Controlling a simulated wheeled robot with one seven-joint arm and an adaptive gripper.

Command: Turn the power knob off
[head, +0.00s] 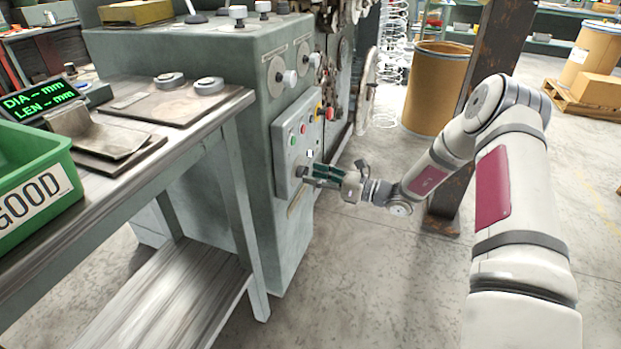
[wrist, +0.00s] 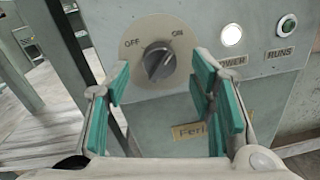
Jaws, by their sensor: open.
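The power knob (wrist: 157,65) is a dark grey rotary knob on a round beige plate marked OFF at upper left and ON at upper right. Its grip bar leans toward the upper right, on the ON side. My gripper (wrist: 161,78) is open, with green finger pads on either side of the knob in the wrist view. The pads look apart from the knob; I cannot tell the exact gap in depth. In the head view my gripper (head: 313,173) is at the lower part of the control panel (head: 290,142), and the knob is mostly hidden there.
A lit white POWER lamp (wrist: 232,35) and a green RUNS lamp (wrist: 286,25) sit right of the knob. A red button (head: 329,114) sticks out higher on the panel. A workbench (head: 215,118) with a green GOOD bin (head: 35,190) stands left.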

